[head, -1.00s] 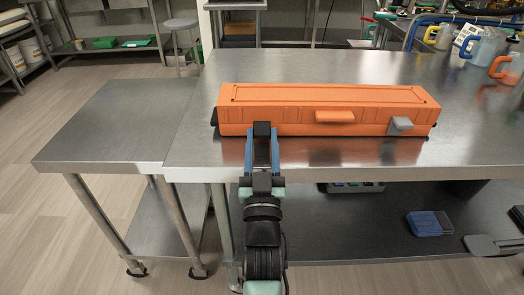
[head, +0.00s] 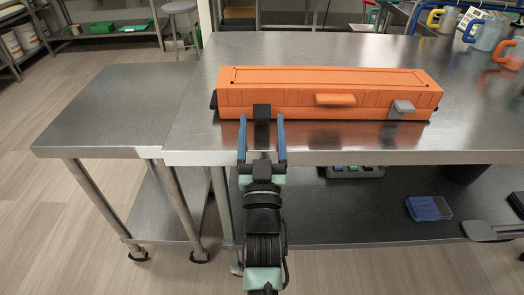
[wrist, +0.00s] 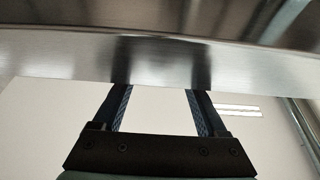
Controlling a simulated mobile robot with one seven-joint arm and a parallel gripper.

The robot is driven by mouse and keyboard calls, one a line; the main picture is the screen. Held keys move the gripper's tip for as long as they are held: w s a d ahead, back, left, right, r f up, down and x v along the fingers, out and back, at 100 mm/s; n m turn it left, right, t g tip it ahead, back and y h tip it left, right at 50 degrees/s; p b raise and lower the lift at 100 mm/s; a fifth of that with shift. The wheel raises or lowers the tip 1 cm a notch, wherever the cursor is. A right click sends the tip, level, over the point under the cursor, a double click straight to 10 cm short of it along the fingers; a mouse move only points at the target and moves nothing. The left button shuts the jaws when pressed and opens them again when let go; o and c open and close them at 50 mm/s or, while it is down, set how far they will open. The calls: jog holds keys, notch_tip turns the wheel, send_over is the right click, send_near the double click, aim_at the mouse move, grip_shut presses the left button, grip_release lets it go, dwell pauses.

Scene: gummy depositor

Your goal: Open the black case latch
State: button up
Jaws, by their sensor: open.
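A long orange case (head: 330,93) lies shut on the steel table. A black latch (head: 262,111) is on the left of its front face, and a grey latch (head: 402,107) is on the right. My gripper (head: 262,132) is in front of the left end, with its blue fingers spread to either side of the black latch in the picture. I cannot tell whether they touch it. In the wrist view, the gripper (wrist: 157,98) has empty space between its fingers; the case and latch do not show there.
The steel table (head: 460,135) has its front edge just below the gripper's fingers, and that edge (wrist: 270,75) crosses the wrist view. An orange handle (head: 335,99) juts from the case front. A lower side table (head: 110,110) stands left. Jugs (head: 487,33) stand at the back right.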

jog(key=v, duration=1.2)
jog(key=shift+s+r+p, duration=0.1)
jog(key=shift+r+p, duration=0.05)
jog(key=shift+p, duration=0.2)
